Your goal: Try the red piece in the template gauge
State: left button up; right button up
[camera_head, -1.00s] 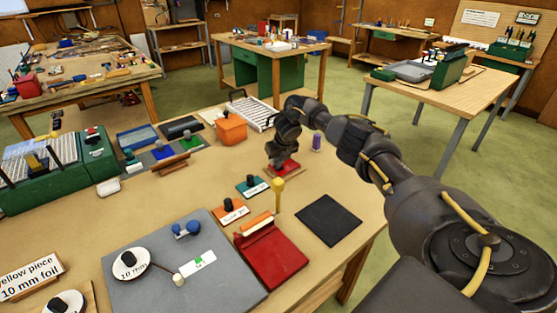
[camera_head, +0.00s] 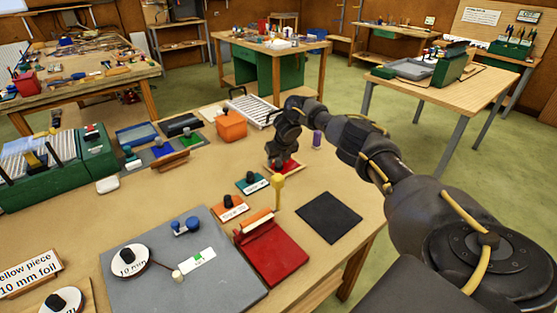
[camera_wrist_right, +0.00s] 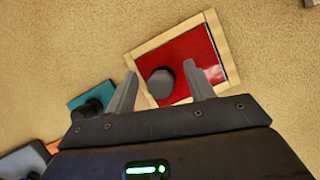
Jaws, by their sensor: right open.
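The red piece (camera_wrist_right: 188,68) is a flat red plate with a dark grey round knob on top. In the head view the red piece (camera_head: 291,166) is partly hidden by my right gripper (camera_head: 283,161). In the wrist view my right gripper (camera_wrist_right: 162,88) is open, with its fingers on either side of the knob and visible gaps to it. My left gripper is not in view.
A teal piece (camera_head: 252,184) and an orange piece (camera_head: 231,206) with knobs and labels lie nearer. A yellow-topped post (camera_head: 278,182), a red tray (camera_head: 272,256) and a dark mat (camera_head: 329,217) stand in front. A purple cylinder (camera_head: 317,139) and an orange box (camera_head: 231,126) are close by.

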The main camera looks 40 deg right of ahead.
jog(key=shift+r, duration=0.1)
jog(key=v, duration=1)
jog(key=shift+s+r, duration=0.15)
jog(key=shift+r, duration=0.15)
